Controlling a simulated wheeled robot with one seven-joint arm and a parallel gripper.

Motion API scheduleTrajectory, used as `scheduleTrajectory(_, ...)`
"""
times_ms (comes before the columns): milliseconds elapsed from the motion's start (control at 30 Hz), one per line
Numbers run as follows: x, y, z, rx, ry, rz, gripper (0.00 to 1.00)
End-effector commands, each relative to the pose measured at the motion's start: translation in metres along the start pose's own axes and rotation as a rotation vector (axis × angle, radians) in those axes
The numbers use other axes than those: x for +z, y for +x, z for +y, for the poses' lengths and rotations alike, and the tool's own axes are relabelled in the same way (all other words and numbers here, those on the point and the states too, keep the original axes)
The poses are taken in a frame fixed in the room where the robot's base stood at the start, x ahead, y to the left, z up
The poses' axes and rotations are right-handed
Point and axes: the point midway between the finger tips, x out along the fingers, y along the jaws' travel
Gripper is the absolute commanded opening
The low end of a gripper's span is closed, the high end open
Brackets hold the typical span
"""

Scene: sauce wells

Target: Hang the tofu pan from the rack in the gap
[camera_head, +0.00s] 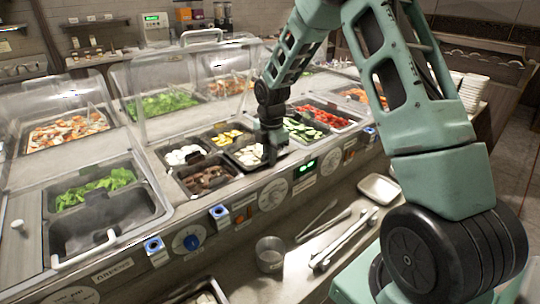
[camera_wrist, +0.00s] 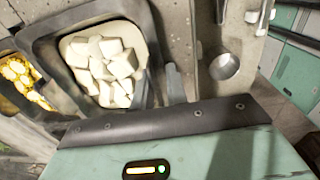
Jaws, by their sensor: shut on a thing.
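The tofu pan (camera_head: 236,160) is a dark pan of white cubes among the wells at mid-counter. In the wrist view its cubes (camera_wrist: 112,68) fill a dark-rimmed pan close to the camera. My gripper (camera_head: 268,150) points down at the pan's front-right edge and is shut on it; its fingers (camera_wrist: 174,84) show beside the rim in the wrist view. The rack (camera_head: 170,203) is the counter frame holding the pans. My gripper and arm hide part of the pan's right side. I cannot make out the gap or whether the pan is clear of its well.
Neighbouring pans hold brown food (camera_head: 206,179), yellow food (camera_head: 227,138), other white food (camera_head: 184,154) and cucumber (camera_head: 303,129). Clear sneeze guards (camera_head: 165,85) stand behind. A metal cup (camera_head: 270,254), tongs (camera_head: 343,240) and a small tray (camera_head: 380,188) lie on the front ledge.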

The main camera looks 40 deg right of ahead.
Motion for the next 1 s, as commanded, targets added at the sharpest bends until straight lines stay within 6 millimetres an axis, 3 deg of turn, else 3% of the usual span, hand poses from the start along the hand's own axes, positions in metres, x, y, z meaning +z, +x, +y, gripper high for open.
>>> scheduleTrajectory(800,0.002,0.017,-0.005,-0.009,0.002,0.001,0.00)
scheduleTrajectory(833,0.002,0.017,-0.005,-0.010,0.002,0.001,0.20)
scheduleTrajectory(900,0.003,0.017,-0.005,-0.011,0.003,0.001,0.40)
scheduleTrajectory(1000,0.003,0.017,-0.006,-0.013,0.003,0.000,0.40)
